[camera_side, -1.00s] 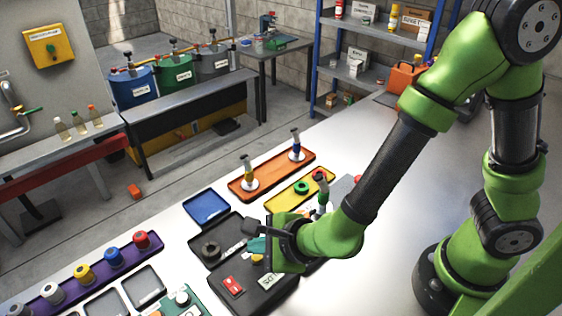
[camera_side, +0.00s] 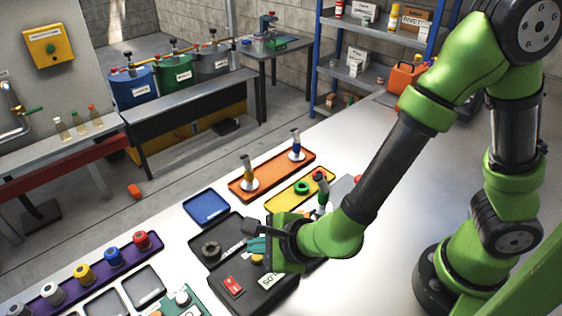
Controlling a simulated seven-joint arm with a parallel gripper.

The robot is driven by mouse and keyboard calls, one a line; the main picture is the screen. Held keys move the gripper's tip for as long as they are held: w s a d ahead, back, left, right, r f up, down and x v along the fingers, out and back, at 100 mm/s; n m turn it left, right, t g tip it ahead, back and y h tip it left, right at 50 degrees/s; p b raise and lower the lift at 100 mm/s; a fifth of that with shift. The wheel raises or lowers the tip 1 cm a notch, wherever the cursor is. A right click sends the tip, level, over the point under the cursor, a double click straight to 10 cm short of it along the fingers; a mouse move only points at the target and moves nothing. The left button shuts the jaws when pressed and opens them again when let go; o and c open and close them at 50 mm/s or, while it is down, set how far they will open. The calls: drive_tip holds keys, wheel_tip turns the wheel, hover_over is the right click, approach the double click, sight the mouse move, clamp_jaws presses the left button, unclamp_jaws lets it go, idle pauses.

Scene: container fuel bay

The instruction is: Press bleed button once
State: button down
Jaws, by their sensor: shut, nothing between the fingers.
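The black panel (camera_side: 222,262) lies on the white bench. It carries a dark round knob (camera_side: 211,249), a red rocker switch (camera_side: 233,286), and a small yellow button (camera_side: 257,259) partly hidden by my gripper. A white label (camera_side: 268,281) shows at its right, partly covered. I cannot read which control is marked bleed. My gripper (camera_side: 257,245), with teal fingers, is shut and empty, over the panel just above the yellow button in the picture. Whether it touches the button cannot be told.
A blue tray (camera_side: 207,198), an orange tray (camera_side: 238,189) with two upright fittings, and a yellow tray (camera_side: 279,206) with a green ring lie behind the panel. A purple rack (camera_side: 70,290) of coloured caps and a green board (camera_side: 197,304) are at front left.

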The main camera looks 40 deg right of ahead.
sight(260, 259)
drive_tip(key=shift+f, duration=0.1)
drive_tip(key=shift+f, duration=0.35)
drive_tip(key=shift+f, duration=0.4)
idle(0.6)
drive_tip(key=shift+r, duration=0.85)
drive_tip(key=shift+r, duration=0.1)
drive_tip(key=shift+r, duration=2.4)
